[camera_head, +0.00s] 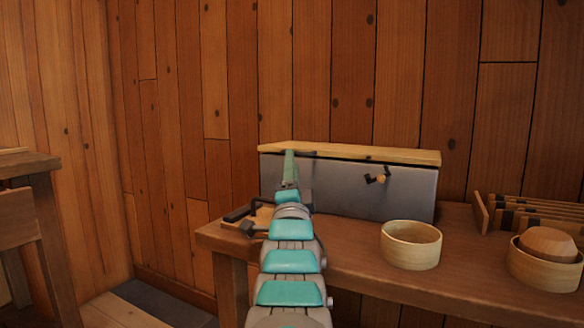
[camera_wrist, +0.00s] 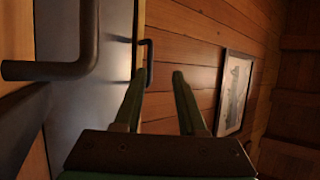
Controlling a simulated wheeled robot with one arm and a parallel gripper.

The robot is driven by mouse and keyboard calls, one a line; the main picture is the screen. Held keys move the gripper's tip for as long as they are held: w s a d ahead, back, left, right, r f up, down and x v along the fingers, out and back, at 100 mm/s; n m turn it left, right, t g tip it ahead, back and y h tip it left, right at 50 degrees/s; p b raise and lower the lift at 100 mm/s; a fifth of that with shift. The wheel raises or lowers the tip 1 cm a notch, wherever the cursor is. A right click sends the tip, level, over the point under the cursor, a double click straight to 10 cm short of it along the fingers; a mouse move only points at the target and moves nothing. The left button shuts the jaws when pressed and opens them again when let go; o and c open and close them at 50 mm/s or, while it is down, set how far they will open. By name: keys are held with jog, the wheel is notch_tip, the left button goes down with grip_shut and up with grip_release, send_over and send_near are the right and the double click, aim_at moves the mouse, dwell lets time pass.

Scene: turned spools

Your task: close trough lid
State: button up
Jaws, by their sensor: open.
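The trough (camera_head: 345,190) is a long grey box with a light wooden top edge, standing against the plank wall at the back of the workbench. The pale strip along its top (camera_head: 380,153) looks like the lid; I cannot tell how far open it is. A dark latch with a round wooden knob (camera_head: 378,177) is on the grey front. My gripper (camera_head: 290,165) is in front of the trough's left end, near its top edge. In the wrist view my gripper (camera_wrist: 157,78) is open and empty, beside the trough's grey panel (camera_wrist: 112,60) and a small black handle (camera_wrist: 149,62).
A round wooden bowl (camera_head: 411,246) stands right of my arm. Another bowl (camera_head: 545,268) holds a wooden piece, with a slatted rack (camera_head: 535,218) behind it. A dark bent bar (camera_wrist: 65,62) is close in the wrist view. A framed picture (camera_wrist: 234,92) hangs on the wall.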

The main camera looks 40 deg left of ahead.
jog(key=shift+s+a, duration=0.1)
jog(key=shift+a, duration=0.2)
jog(key=shift+c, duration=0.8)
jog(key=s+a+f+n+g, duration=0.1)
jog(key=s+a+n+g, duration=0.1)
jog(key=a, duration=0.2)
jog(key=s+a+f+n+g+y, duration=0.1)
jog(key=s+a+n+g, duration=0.1)
jog(key=s+a, duration=0.1)
jog(key=s+a+f+n+g+y, duration=0.1)
jog(key=s+a+n+g, duration=0.1)
jog(key=a, duration=0.3)
jog(key=shift+s+a+f+n+g+p, duration=0.15)
jog(key=shift+s+f+n+g+p, duration=0.15)
jog(key=shift+n+g, duration=0.25)
grip_shut()
jog(key=s+a+f+n+g+h, duration=0.3)
jog(key=s+a+n, duration=0.5)
jog(key=w+d+r+m+t+h+p, duration=0.15)
jog(key=w+d+r+t+h, duration=0.3)
jog(key=d+r, duration=0.45)
jog(key=w+d+r+m+t+h+p, duration=0.1)
jog(key=w+d+r+m+t+h, duration=0.25)
jog(key=d+r+h, duration=0.55)
jog(key=w+f+y+b, duration=0.2)
jog(key=w+f+y, duration=0.1)
jog(key=w+f, duration=0.4)
jog(key=x, duration=0.3)
jog(key=shift+w, duration=0.25)
